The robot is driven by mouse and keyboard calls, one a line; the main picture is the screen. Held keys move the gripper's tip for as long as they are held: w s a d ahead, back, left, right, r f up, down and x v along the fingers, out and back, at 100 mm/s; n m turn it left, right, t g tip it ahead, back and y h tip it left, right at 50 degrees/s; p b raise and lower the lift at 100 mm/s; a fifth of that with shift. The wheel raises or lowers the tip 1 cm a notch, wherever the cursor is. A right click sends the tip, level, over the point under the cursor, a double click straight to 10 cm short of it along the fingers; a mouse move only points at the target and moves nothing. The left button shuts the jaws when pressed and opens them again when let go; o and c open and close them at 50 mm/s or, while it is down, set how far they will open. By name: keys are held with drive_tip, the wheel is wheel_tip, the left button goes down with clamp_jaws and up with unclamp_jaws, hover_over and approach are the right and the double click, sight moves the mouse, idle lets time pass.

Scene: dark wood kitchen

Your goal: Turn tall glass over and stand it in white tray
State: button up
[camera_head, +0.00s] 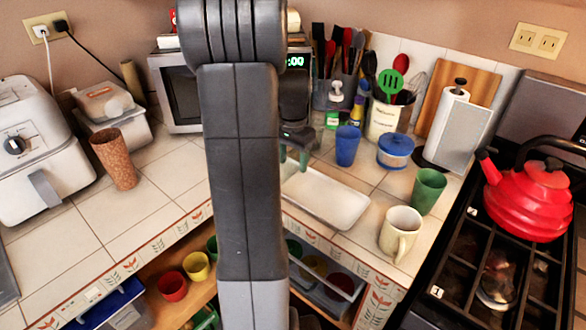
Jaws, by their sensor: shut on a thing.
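My gripper (297,145) shows only in part, just right of my own arm, above the back left end of the white tray (345,213). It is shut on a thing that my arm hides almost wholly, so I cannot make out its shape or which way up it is. I see no clear tall glass elsewhere. The white tray lies flat on the tiled counter, its left end hidden behind my arm. The part of the tray that shows is empty.
A brown cup (115,160) stands at left. A red kettle (528,200) is on the stove at right. The left counter has free room.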

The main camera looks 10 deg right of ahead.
sight(292, 152)
wheel_tip(292, 152, up, 5)
drive_tip(key=shift+f, duration=0.1)
drive_tip(key=shift+r, duration=0.3)
drive_tip(key=s+d+f+m+t+h+b, duration=0.2)
drive_tip(key=d+f+h+b, duration=0.1)
drive_tip(key=b, duration=0.5)
drive_tip(key=a+r+m+h+b, duration=0.1)
drive_tip(key=h+b, duration=0.3)
drive_tip(key=b, duration=0.2)
drive_tip(key=w+a+r+m+t+h+b, duration=0.1)
drive_tip(key=h+b, duration=0.4)
drive_tip(key=w+a+r+m+t+h+b, duration=0.1)
drive_tip(key=h+b, duration=0.4)
drive_tip(key=b, duration=0.1)
drive_tip(key=shift+w+r+m+b, duration=0.2)
drive_tip(key=shift+r+m+b, duration=0.1)
drive_tip(key=shift+m, duration=0.1)
drive_tip(key=shift+w+a+r+t+b, duration=0.1)
drive_tip(key=shift+a+r+t+b, duration=0.25)
drive_tip(key=shift+a, duration=0.3)
drive_tip(key=shift+f+b, duration=0.8)
drive_tip(key=shift+f, duration=2.05)
drive_tip(key=shift+f+b, duration=0.7)
drive_tip(key=shift+b, duration=0.4)
